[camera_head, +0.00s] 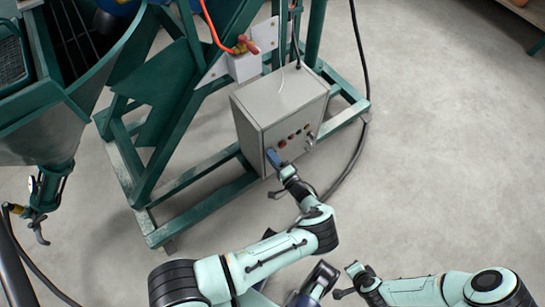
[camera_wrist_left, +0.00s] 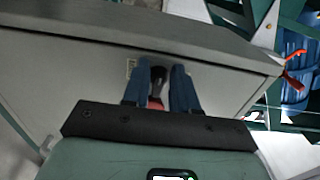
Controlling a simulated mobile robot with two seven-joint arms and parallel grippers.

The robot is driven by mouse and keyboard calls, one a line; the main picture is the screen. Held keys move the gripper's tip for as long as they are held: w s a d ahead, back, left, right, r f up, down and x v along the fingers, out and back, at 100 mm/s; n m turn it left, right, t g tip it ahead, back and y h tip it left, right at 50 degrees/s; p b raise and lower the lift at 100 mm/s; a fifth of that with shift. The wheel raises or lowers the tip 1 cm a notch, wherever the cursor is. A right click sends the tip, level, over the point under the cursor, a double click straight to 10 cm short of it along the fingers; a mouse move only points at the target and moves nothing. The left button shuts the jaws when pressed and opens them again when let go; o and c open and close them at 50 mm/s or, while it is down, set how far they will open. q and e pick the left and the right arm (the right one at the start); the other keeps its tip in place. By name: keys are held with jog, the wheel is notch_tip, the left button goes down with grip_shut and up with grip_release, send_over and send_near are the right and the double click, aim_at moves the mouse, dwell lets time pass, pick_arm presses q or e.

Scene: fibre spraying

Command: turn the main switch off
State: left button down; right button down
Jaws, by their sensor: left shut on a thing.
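The grey control box (camera_head: 285,115) stands on the green frame, with a row of small red and dark controls on its front face. My left gripper (camera_head: 273,158) is at the lower left of that face. In the left wrist view its two blue fingers (camera_wrist_left: 160,88) are shut on the black switch handle (camera_wrist_left: 157,78), one finger on each side. A bit of red shows below the handle; the rest of the switch is hidden by the gripper. The end of my right arm (camera_head: 360,282) is low in the head view, away from the box; its fingers cannot be made out.
A green steel frame (camera_head: 200,183) surrounds the box, with a large hopper (camera_head: 45,125) at the left. A black cable (camera_head: 362,135) runs down to the right of the box. An orange hose and red valve (camera_head: 247,45) are above it. The concrete floor at right is clear.

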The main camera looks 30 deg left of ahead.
pick_arm(q)
jog(key=shift+d, duration=0.15)
jog(key=c, duration=1.2)
grip_release()
jog(key=shift+o, duration=0.2)
